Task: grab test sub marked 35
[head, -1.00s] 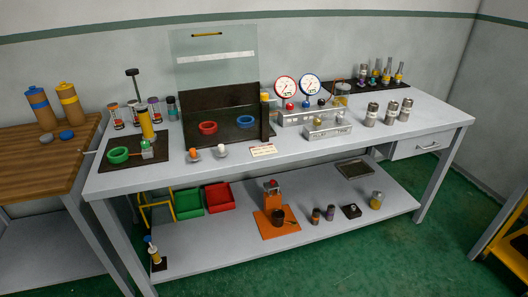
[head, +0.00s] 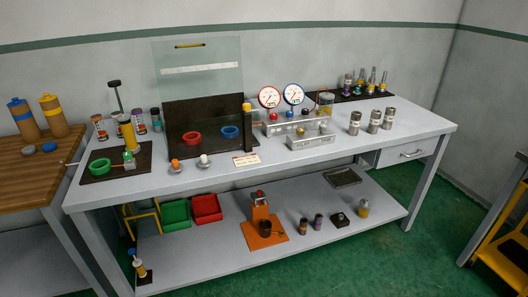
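Three grey metal cylinders with pale labels stand upright in a group on the right part of the grey workbench: a left one (head: 355,123), a middle one (head: 374,121) and a right one (head: 389,118). They look like the test subs, but the labels are too small to read, so I cannot tell which is marked 35. Neither of my grippers shows in the head view.
Left of the cylinders are a metal manifold (head: 310,139) and red (head: 270,97) and blue (head: 293,94) gauges. A dark tray (head: 345,97) with several bottles lies behind. The bench's (head: 420,125) right end is clear. A wooden table (head: 30,160) stands at left.

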